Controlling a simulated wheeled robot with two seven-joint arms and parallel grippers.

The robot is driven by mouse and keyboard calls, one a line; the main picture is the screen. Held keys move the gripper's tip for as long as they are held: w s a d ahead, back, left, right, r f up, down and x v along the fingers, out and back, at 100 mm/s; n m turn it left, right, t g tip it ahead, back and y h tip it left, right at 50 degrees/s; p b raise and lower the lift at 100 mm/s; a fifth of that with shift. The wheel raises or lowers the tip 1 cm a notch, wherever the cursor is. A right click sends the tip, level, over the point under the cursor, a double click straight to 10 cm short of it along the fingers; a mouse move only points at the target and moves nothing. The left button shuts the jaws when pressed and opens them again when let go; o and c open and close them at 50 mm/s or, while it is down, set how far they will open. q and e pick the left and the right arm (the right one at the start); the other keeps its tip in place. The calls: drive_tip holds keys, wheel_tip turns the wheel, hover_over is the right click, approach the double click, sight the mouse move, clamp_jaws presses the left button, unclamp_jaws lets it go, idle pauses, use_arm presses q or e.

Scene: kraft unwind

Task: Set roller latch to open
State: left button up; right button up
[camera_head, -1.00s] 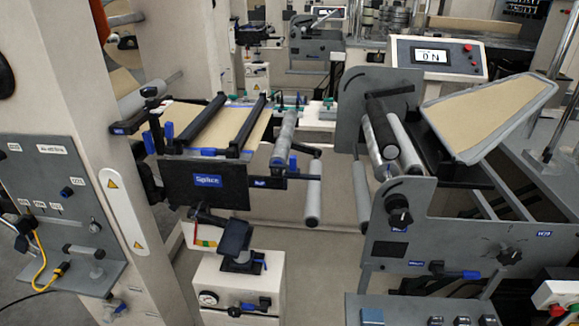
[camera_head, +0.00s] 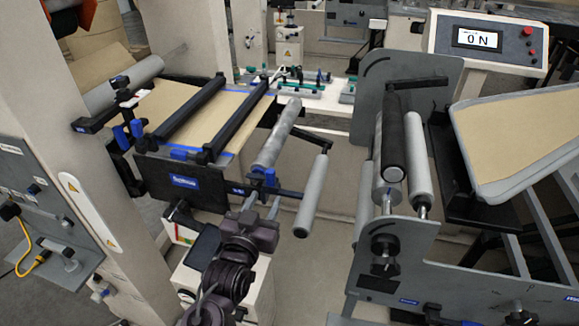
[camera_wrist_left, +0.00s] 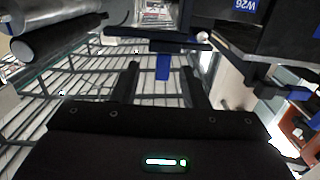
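The roller latch appears to be the small blue-handled lever (camera_head: 270,178) at the near end of the grey roller (camera_head: 277,133), on the splice table's right side. In the left wrist view a blue tab (camera_wrist_left: 162,67) hangs below a dark bar, between and beyond my fingers. My left gripper (camera_head: 263,200) is just below and in front of the lever, fingers pointing up at it. It also shows in the left wrist view (camera_wrist_left: 161,75), open, with a gap around the tab; contact is not visible. My right gripper is in no view.
The splice table (camera_head: 190,180) with black bars is left of the lever. A lower grey roller (camera_head: 313,195) sticks out close on the right. The roller stand with dark knobs (camera_head: 385,250) is farther right. A display (camera_head: 477,39) reads "0 N".

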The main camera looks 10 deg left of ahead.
sight(270, 179)
use_arm(q)
drive_tip(key=shift+w+a+r, duration=0.1)
drive_tip(key=shift+w+r, duration=0.05)
drive_tip(key=shift+r, duration=0.4)
drive_tip(key=shift+w+a+r, duration=0.1)
drive_tip(key=shift+r, duration=0.45)
drive_tip(key=shift+w+a+r+p, duration=0.1)
drive_tip(key=shift+w+p, duration=0.55)
drive_tip(key=shift+w, duration=0.45)
drive_tip(key=w, duration=0.2)
drive_tip(key=w+p, duration=0.1)
drive_tip(key=shift+w+f, duration=0.2)
drive_tip(key=shift+w, duration=0.2)
drive_tip(key=shift+w+d, duration=0.2)
drive_tip(key=shift+w, duration=0.2)
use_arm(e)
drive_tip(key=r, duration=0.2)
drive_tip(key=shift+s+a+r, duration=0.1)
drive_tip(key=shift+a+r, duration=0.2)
use_arm(q)
drive_tip(key=shift+f, duration=0.1)
clamp_jaws()
